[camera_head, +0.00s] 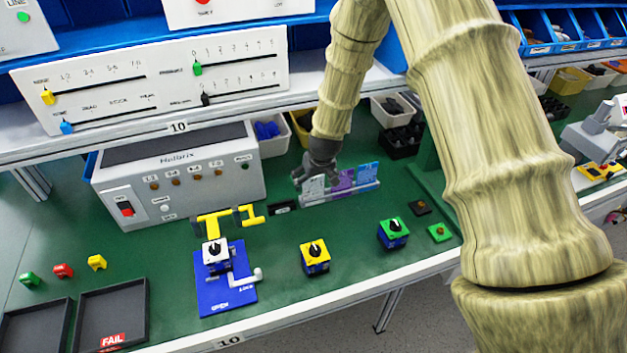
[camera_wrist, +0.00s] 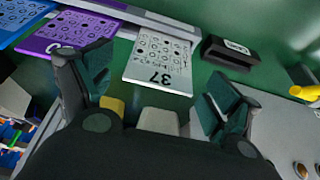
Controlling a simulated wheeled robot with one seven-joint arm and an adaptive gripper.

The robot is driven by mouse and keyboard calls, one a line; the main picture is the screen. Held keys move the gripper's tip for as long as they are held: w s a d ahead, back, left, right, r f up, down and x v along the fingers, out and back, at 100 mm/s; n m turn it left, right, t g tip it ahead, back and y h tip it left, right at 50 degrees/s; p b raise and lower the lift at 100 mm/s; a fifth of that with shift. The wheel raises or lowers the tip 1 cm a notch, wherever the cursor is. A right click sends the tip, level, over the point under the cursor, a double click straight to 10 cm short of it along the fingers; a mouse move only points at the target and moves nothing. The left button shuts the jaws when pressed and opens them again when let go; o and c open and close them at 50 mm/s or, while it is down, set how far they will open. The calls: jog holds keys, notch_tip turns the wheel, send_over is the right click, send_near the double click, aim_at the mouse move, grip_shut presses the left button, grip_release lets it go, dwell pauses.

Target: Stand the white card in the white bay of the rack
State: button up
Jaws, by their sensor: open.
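The white card (camera_head: 314,187) stands in the left end of the rack (camera_head: 340,195), beside a purple card (camera_head: 344,180) and a blue card (camera_head: 367,173). In the wrist view the white card (camera_wrist: 160,60), marked 37, has its far edge at the rack's pale rail (camera_wrist: 180,29). My gripper (camera_head: 312,178) is above and behind the white card in the head view. In the wrist view my gripper (camera_wrist: 160,92) is open, with its fingers apart on either side of the card and not touching it. The bay's own colour is hidden.
A black block with a white label (camera_wrist: 228,52) lies close beside the rack. A grey instrument box (camera_head: 180,175) stands to the left. Yellow (camera_head: 315,257) and green (camera_head: 393,232) rotary switches sit in front.

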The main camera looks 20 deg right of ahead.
jog(key=v, duration=1)
jog(key=shift+s+r, duration=0.2)
jog(key=shift+r, duration=0.1)
jog(key=shift+r, duration=0.15)
notch_tip(320, 180, up, 9)
jog(key=p, duration=0.6)
jog(key=shift+p, duration=0.3)
